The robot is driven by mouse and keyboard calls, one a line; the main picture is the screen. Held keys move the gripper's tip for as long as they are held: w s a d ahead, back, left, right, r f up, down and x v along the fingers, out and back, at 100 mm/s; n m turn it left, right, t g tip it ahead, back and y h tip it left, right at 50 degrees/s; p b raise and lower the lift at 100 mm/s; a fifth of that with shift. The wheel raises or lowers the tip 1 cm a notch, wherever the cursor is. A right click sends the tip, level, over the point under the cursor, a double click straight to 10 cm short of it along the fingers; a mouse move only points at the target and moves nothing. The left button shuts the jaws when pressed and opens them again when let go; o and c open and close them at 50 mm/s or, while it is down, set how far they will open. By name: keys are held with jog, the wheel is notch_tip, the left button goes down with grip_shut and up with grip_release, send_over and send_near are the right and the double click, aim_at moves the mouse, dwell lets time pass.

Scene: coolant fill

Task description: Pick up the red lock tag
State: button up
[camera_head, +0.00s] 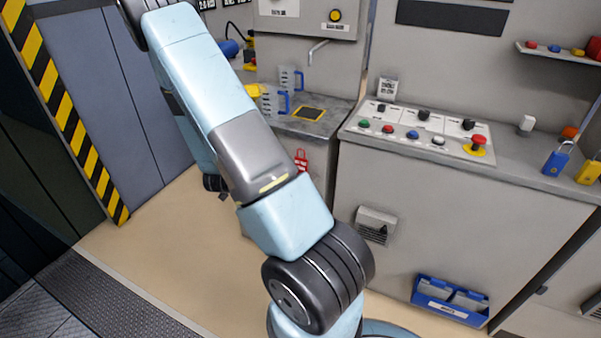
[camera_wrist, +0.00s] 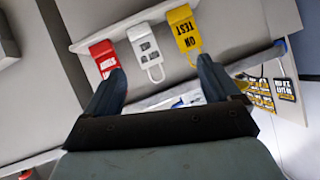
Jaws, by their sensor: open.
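The red lock tag (camera_wrist: 105,57) hangs at the left of a row on a pale rail in the wrist view. A white tag (camera_wrist: 146,45) hangs in the middle and a yellow tag (camera_wrist: 185,29) marked "ON TEST" at the right. My gripper (camera_wrist: 162,66) is open and empty, its two dark fingers apart below the row. The left fingertip overlaps the lower edge of the red tag in the picture; I cannot tell if they touch. In the head view a small red lock-shaped item (camera_head: 301,160) shows beside my arm; I cannot tell if it is the same tag.
A control panel (camera_head: 424,131) with coloured buttons sits on the grey counter. Clear jugs with blue handles (camera_head: 291,78) stand behind. Blue and yellow padlocks (camera_head: 556,161) stand at the right. A blue bin (camera_head: 450,299) is mounted low. Yellow and black labels (camera_wrist: 262,91) show in the wrist view.

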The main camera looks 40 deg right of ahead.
jog(key=s+d+f+h, duration=0.6)
jog(key=s+d+f, duration=0.1)
jog(key=s, duration=0.1)
send_near(301, 160)
jog(key=shift+w+d+f, duration=0.6)
jog(key=shift+d+f, duration=1.1)
jog(key=shift+f, duration=0.3)
jog(key=shift+n+h, duration=0.3)
jog(key=shift+r+x, duration=0.1)
jog(key=shift+x, duration=1.2)
jog(key=shift+r+x, duration=0.15)
jog(key=shift+x, duration=1.1)
jog(key=shift+w, duration=0.2)
jog(key=c, duration=1.1)
jog(key=shift+r, duration=0.1)
jog(key=shift+c, duration=0.2)
jog(key=shift+r, duration=0.3)
notch_tip(301, 160, up, 2)
jog(key=shift+r, duration=0.1)
jog(key=s+a+r, duration=0.2)
jog(key=s+r, duration=0.8)
jog(key=s, duration=0.4)
jog(key=shift+a, duration=0.2)
